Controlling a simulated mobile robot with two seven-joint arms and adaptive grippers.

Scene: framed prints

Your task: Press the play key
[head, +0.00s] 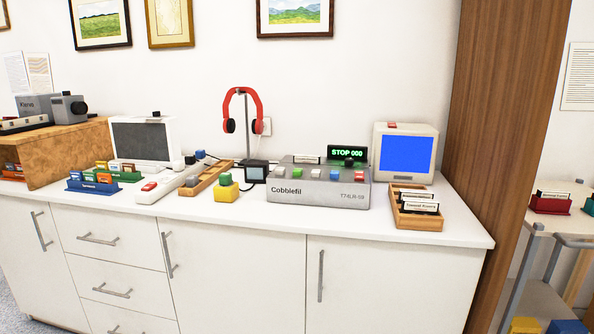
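A grey tape machine (318,196) labelled "Cobblefil" stands on the white counter, right of the middle. Its display (347,153) reads "STOP 000" in green letters. Any key markings are too small to read, so I cannot tell by label which is play. Neither of my grippers is in view.
A yellow block with a green top (227,188) and a small dark screen (256,172) stand left of the machine. Red headphones (242,108) hang behind. A wooden card tray (417,222) and blue-screened monitor (405,152) stand right. The counter's front edge (330,230) is clear.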

